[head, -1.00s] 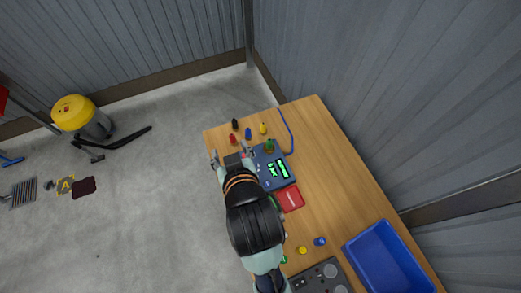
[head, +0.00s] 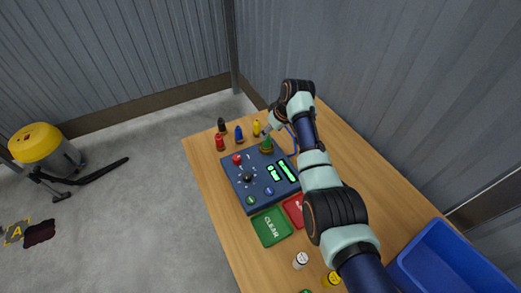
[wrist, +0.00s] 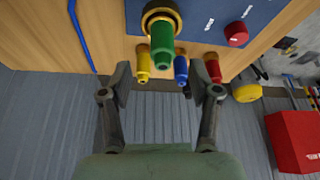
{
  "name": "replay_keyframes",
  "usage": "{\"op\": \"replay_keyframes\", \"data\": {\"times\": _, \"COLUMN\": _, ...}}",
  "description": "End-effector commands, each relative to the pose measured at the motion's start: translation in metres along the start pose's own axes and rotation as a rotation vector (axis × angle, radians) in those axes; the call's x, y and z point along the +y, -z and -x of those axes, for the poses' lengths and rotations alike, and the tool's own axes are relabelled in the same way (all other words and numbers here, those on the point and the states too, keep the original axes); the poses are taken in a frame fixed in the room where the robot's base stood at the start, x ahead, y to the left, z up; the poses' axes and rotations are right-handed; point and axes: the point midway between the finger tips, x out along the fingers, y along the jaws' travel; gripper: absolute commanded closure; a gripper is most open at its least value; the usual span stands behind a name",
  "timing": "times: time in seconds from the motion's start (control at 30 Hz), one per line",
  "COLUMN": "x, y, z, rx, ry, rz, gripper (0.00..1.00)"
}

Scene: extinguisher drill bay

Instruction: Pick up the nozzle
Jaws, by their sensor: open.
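A green nozzle (head: 267,141) stands in a brass ring at the far end of the blue control panel (head: 240,187). In the wrist view the green nozzle (wrist: 161,50) and brass ring (wrist: 160,12) are near the top centre. My gripper (wrist: 157,86) is open and empty, with the nozzle's tip just beyond the gap between its fingers. In the head view my gripper (head: 271,127) is close beside the nozzle; its fingers are small and partly hidden. I cannot tell whether they touch it.
Yellow (head: 256,128), blue (head: 239,134), red (head: 220,143) and black (head: 221,125) nozzle-like pieces stand on the table near the panel. A blue hose (wrist: 80,35) lies beside it. Green (head: 271,228) and red pads, loose pieces and a blue bin (head: 440,262) are nearer.

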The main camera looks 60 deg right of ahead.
Motion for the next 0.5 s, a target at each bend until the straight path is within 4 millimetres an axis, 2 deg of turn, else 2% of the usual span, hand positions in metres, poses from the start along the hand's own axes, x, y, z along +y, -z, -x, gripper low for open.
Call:
{"op": "replay_keyframes", "data": {"times": 0.03, "x": 0.0, "y": -0.001, "z": -0.007, "rx": 0.0, "ry": 0.0, "rz": 0.0, "gripper": 0.38}}
{"op": "replay_keyframes", "data": {"times": 0.2, "x": -0.001, "y": 0.0, "z": -0.013, "rx": 0.0, "ry": 0.0, "rz": 0.001, "gripper": 0.38}}
{"op": "replay_keyframes", "data": {"times": 0.4, "x": -0.003, "y": -0.001, "z": -0.051, "rx": -0.001, "ry": 0.0, "rz": 0.0, "gripper": 0.38}}
{"op": "replay_keyframes", "data": {"times": 0.5, "x": -0.003, "y": 0.0, "z": -0.059, "rx": 0.001, "ry": -0.001, "rz": 0.001, "gripper": 0.38}}
